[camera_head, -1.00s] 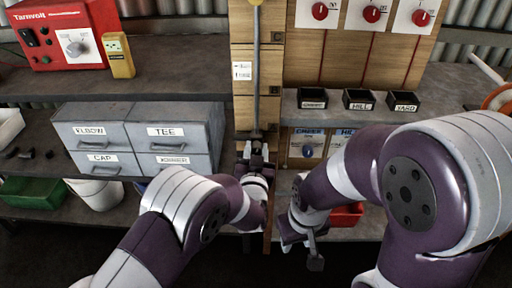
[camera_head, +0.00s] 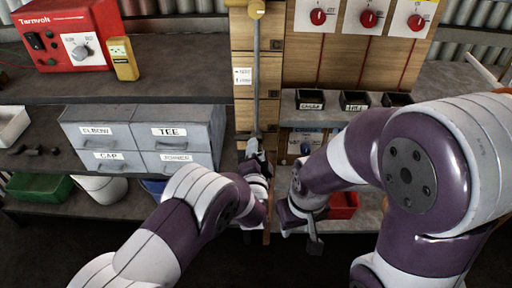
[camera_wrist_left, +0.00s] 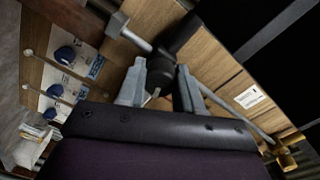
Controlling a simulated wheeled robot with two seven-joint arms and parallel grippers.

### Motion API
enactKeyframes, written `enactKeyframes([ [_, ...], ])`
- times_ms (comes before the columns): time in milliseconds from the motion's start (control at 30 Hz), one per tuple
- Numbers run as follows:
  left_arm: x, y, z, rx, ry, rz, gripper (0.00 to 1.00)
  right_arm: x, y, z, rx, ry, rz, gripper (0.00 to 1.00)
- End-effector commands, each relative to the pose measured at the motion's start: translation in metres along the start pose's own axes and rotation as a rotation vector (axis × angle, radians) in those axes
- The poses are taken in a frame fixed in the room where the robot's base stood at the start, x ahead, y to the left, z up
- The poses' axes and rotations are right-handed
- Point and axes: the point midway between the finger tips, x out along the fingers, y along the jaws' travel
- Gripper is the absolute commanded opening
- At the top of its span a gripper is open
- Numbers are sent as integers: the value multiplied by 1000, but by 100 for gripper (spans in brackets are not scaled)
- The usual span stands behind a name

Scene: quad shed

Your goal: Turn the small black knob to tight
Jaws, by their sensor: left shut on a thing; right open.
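The small black knob (camera_wrist_left: 160,70) shows in the left wrist view, round and dark, in front of a wooden board. My left gripper (camera_wrist_left: 160,88) has its two grey fingers on either side of it and is shut on it. In the head view my left gripper (camera_head: 257,152) is at the lower end of a long grey rod (camera_head: 257,80) on the wooden post; the knob is too small and covered to make out there. Any tight marking on the knob cannot be read. My right gripper (camera_head: 312,238) hangs low, right of the post, open, its fingers partly hidden.
A grey drawer cabinet (camera_head: 140,140) stands on the shelf at left. A red power unit (camera_head: 68,35) and a yellow meter (camera_head: 123,58) sit above it. Red dials (camera_head: 369,18) and small black bins (camera_head: 310,100) are at right. A grey bar (camera_wrist_left: 130,35) lies close to the knob.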

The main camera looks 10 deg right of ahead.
Motion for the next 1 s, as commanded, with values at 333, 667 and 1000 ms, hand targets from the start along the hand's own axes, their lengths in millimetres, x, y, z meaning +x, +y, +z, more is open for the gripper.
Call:
enactKeyframes([
  [333, 0, -1, -1, 227, -5, 0, 5, -13, 0, -2, 0, 0, 0, 43],
  [667, 0, 1, 0, 321, -8, 1, 5, -17, 0, -2, 0, 0, 0, 43],
  [1000, 0, 1, 0, 332, -9, 1, 5, -17, 0, -2, 0, 0, 0, 43],
])
